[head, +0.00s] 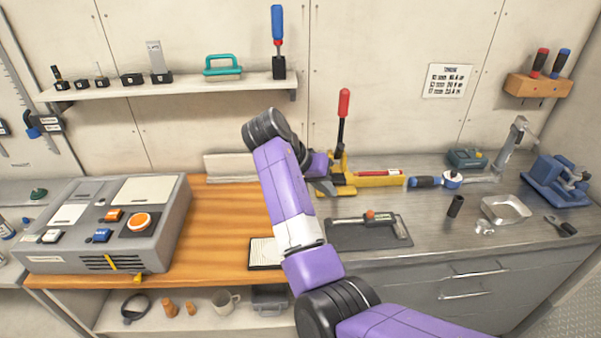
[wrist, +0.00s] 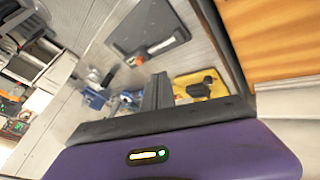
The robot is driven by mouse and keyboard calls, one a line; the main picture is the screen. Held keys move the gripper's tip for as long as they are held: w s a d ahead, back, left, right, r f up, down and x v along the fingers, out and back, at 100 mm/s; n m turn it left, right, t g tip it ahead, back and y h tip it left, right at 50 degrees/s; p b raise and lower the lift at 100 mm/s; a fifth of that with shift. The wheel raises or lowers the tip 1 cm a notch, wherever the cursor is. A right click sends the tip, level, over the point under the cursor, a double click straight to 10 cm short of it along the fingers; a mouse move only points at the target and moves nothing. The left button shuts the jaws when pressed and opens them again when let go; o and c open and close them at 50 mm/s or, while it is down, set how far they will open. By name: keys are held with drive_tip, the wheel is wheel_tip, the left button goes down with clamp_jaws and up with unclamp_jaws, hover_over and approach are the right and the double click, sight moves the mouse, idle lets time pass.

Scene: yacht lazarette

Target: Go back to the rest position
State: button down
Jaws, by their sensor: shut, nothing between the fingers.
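My purple arm reaches up over the middle of the bench in the head view. My gripper (head: 325,186) is near the yellow clamp base (head: 375,179) with the red-handled lever (head: 343,104), at the back of the bench. Its fingers are together and hold nothing. In the wrist view the shut dark fingers (wrist: 156,92) point toward the grey bench top. The yellow base (wrist: 202,85) shows just right of the fingers there. I cannot tell from the head view whether my gripper touches the clamp.
A grey control box (head: 100,222) stands on the wooden top at left. A dark tray with a tool (head: 367,232) lies right of my arm. A blue vise (head: 560,180) and a metal dish (head: 506,209) are at right. A shelf (head: 180,88) runs along the wall.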

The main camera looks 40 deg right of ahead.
drive_tip(key=w+d+r+n+t+h, duration=0.1)
drive_tip(key=w+r+n+t+h, duration=0.2)
drive_tip(key=w+t, duration=0.6)
drive_tip(key=s+a+f+n+t+y, duration=0.3)
drive_tip(key=s+a+n+t+y, duration=0.15)
drive_tip(key=s+a, duration=0.5)
drive_tip(key=s+a+f+n+t+y, duration=0.3)
drive_tip(key=s+a+n+t, duration=0.25)
drive_tip(key=s+a, duration=0.35)
drive_tip(key=s+a+g+y, duration=0.1)
drive_tip(key=s+a, duration=0.2)
drive_tip(key=s, duration=1.2)
drive_tip(key=s+a+m+g+y, duration=0.1)
drive_tip(key=s+a, duration=0.1)
drive_tip(key=s, duration=1.3)
drive_tip(key=shift+s+a+g+y, duration=0.15)
drive_tip(key=shift+a+g+y, duration=0.15)
drive_tip(key=shift+a+y, duration=0.1)
